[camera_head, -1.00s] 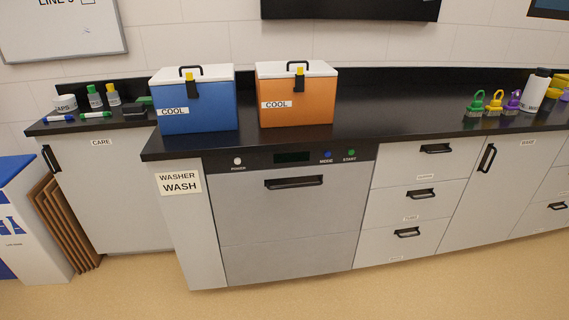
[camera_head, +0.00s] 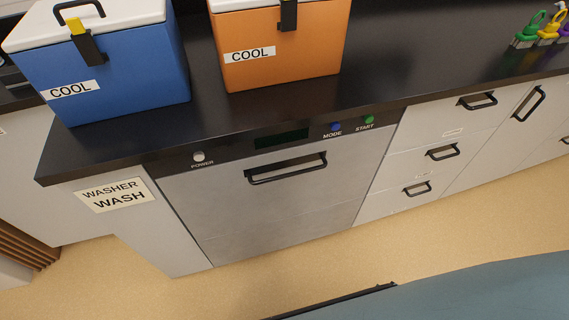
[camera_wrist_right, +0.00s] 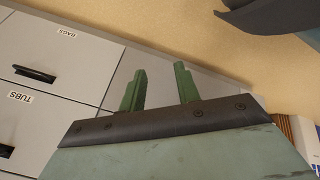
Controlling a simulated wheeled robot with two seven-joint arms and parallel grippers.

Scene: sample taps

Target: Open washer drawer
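The washer (camera_head: 270,205) is a grey metal front under the black counter, with a black handle (camera_head: 286,168) near its top. A dark panel above holds a POWER button, a small display, a blue MODE button and a green START button. The washer front is closed. My right gripper (camera_wrist_right: 161,85) shows in the right wrist view with its two green fingers apart and nothing between them. It is over the cabinet fronts and floor, and not in the head view. My left gripper is not in view.
A blue cooler (camera_head: 140,75) and an orange cooler (camera_head: 290,60) stand on the counter (camera_head: 200,110) above the washer. Drawers with black handles (camera_head: 442,152) are to the right. A WASHER WASH label (camera_head: 112,195) is on the left panel. The floor in front is clear.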

